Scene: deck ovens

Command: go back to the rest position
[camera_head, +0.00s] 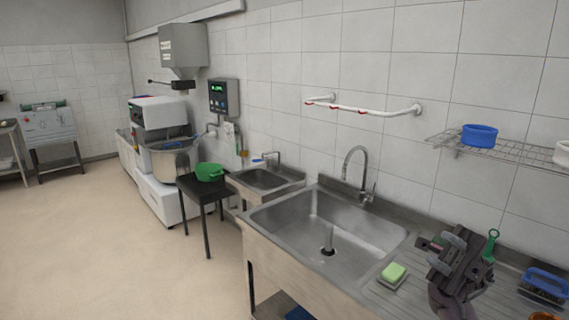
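My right gripper (440,246) is at the lower right, over the drainboard (385,298) of the large sink. Its dark fingers are seen at a slant, and I cannot tell whether they are open or shut. A green-handled tool (491,243) shows just right of the gripper. Its lower end is hidden, and I cannot tell whether it touches the gripper. My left gripper is not in view.
The steel sink (290,222) with a tall faucet (358,165) lies left of the gripper. A green-yellow sponge (394,272) sits close by on the drainboard. A blue-handled brush (545,284) lies at the right. A wire shelf (500,149) holds a blue bowl (479,135). Floor is clear at left.

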